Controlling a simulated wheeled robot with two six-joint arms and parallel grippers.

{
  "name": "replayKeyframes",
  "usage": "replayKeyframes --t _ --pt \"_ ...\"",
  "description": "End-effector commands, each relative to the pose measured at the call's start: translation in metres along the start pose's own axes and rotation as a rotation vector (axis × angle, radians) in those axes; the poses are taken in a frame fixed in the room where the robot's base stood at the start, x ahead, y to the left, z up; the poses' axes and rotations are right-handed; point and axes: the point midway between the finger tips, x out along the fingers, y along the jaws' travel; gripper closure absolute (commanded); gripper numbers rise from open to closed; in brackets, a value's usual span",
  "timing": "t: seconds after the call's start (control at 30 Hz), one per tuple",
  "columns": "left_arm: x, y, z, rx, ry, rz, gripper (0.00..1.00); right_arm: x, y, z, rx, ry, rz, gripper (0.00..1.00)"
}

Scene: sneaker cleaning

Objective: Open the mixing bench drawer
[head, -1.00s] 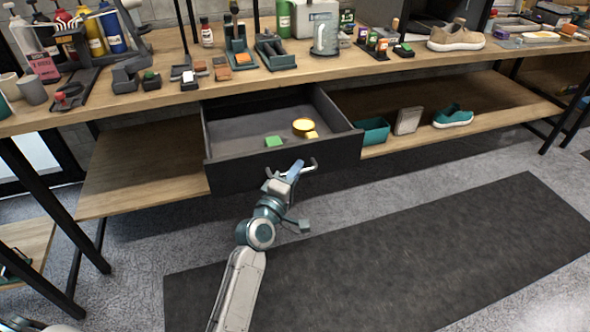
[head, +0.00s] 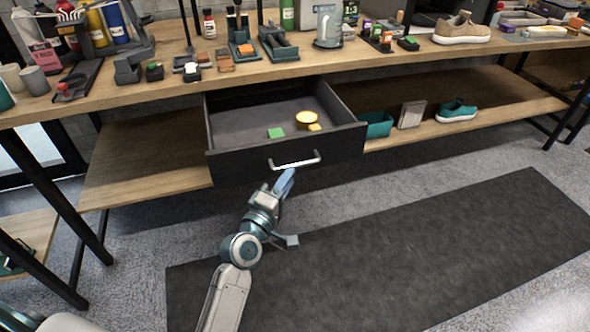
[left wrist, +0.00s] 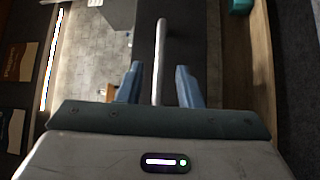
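The mixing bench drawer (head: 232,168) is pulled out from under the bench top, and its inside shows. A green block (head: 276,133), a round yellow tin (head: 306,119) and a small yellow block (head: 315,127) lie in it. Its pale bar handle (head: 295,162) is on the front face. My right gripper is not in view.
The bench top (head: 180,98) holds bottles, brushes, blocks and a beige shoe (head: 461,29). The lower shelf (head: 140,165) carries a teal bin (head: 375,125) and a teal shoe (head: 456,111) at right. A dark mat (head: 430,250) lies on clear floor in front.

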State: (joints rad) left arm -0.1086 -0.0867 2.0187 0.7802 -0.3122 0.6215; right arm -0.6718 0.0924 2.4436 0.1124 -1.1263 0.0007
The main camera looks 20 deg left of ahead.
Motion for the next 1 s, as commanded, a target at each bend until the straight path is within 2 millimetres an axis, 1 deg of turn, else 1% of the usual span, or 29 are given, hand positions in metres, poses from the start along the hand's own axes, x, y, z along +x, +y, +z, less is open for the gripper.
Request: replayKeyframes --t 0.03,0.1,0.2,0.3,0.43,0.87,0.93,1.0 --pt "-0.011 -0.002 0.000 0.001 0.000 -0.002 0.68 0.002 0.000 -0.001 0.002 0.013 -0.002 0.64" --pt "-0.022 -0.001 0.000 0.000 0.000 -0.001 0.68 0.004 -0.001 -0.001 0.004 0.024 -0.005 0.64" --pt "-0.034 -0.002 0.000 -0.001 0.000 -0.001 0.68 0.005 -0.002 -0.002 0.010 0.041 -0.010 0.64" --pt "-0.042 -0.001 0.000 0.000 0.001 0.000 0.68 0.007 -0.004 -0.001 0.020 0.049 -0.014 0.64" --pt "-0.045 0.000 0.000 0.000 0.000 0.000 0.68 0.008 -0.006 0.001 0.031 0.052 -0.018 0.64" --pt "-0.045 0.000 0.000 0.001 0.000 -0.001 0.68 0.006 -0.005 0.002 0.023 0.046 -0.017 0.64" --pt "-0.049 -0.003 0.002 0.026 -0.011 -0.016 0.68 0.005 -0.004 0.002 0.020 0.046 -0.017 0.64" --pt "-0.061 -0.012 0.007 0.101 -0.043 -0.060 0.68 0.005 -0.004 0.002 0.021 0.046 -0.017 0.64"
